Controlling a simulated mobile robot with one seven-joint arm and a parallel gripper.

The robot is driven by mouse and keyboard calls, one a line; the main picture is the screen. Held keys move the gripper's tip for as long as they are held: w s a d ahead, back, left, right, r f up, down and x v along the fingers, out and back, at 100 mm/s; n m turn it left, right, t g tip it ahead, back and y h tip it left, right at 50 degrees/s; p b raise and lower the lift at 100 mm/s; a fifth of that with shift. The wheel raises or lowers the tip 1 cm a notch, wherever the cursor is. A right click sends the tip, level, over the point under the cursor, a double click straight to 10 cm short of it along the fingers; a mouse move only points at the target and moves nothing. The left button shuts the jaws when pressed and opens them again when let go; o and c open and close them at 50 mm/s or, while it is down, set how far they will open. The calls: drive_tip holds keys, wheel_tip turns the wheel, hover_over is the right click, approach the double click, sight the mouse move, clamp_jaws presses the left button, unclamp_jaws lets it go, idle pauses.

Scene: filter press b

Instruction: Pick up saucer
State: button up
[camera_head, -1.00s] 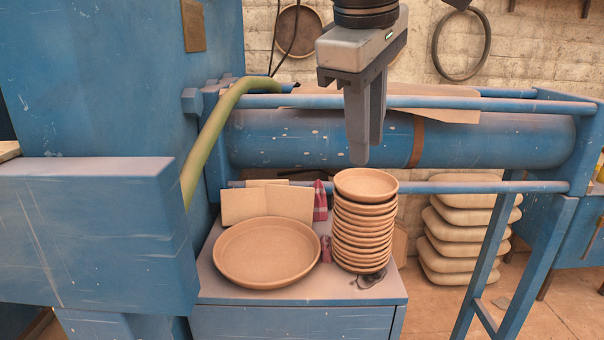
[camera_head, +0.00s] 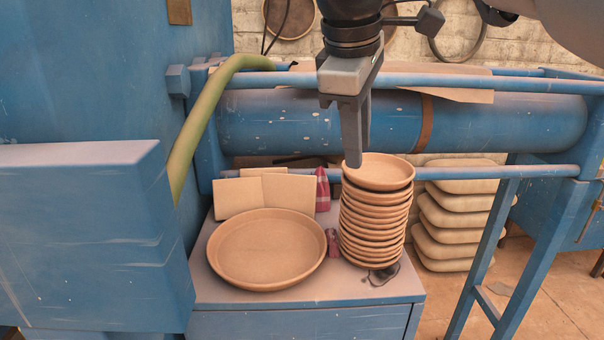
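A tall stack of round tan clay saucers (camera_head: 374,222) stands on the blue cabinet top (camera_head: 300,294). The top saucer (camera_head: 380,172) sits slightly tilted, and its left rim shows beside my fingertips. My gripper (camera_head: 354,162) points down, its tip overlapping the left rim of the top saucer in the picture. I cannot tell whether it touches the rim. The fingers line up one behind the other from this view, so the gap between them is hidden. Nothing is seen lifted in the gripper.
A large shallow clay dish (camera_head: 266,250) lies left of the stack, with tan boards (camera_head: 265,194) and a red checked cloth (camera_head: 322,190) behind. A blue rail (camera_head: 470,173) and cylinder (camera_head: 300,122) run behind the stack. A green hose (camera_head: 200,120) curves at left.

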sight(364, 179)
drive_tip(key=x, duration=0.5)
drive_tip(key=shift+s+d+f+b, duration=0.15)
drive_tip(key=shift+d+f+b, duration=0.2)
drive_tip(key=shift+d, duration=0.05)
drive_tip(key=shift+f, duration=0.35)
clamp_jaws()
